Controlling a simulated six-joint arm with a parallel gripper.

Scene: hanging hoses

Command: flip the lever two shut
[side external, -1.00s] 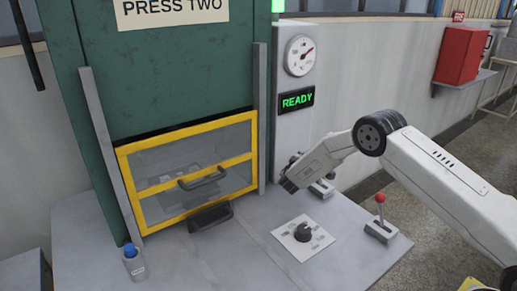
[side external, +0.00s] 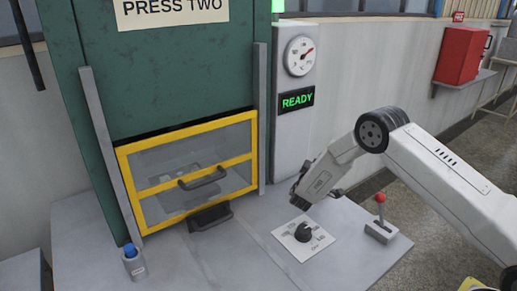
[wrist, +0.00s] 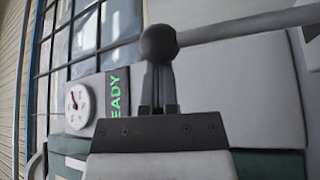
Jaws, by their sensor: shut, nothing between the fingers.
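My gripper (side external: 299,198) is shut and empty, low over the grey bench beside the dial plate. In the wrist view its fingers (wrist: 158,92) are together. A dark ball knob (wrist: 158,44) on a grey rod (wrist: 250,24) shows just past the fingertips; I cannot tell whether they touch. The rod runs off to the right in that view. In the side view this lever is mostly hidden behind my gripper, with a small part (side external: 337,192) showing. A second lever with a red knob (side external: 380,198) stands upright on a grey base to the right. No lever numbering is readable.
A rotary knob (side external: 303,232) on a white plate sits in front of my gripper. The press has a yellow-framed guard (side external: 190,170) and a blue button (side external: 130,250). A gauge (side external: 299,55) and a green READY sign (side external: 297,100) are on the column behind.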

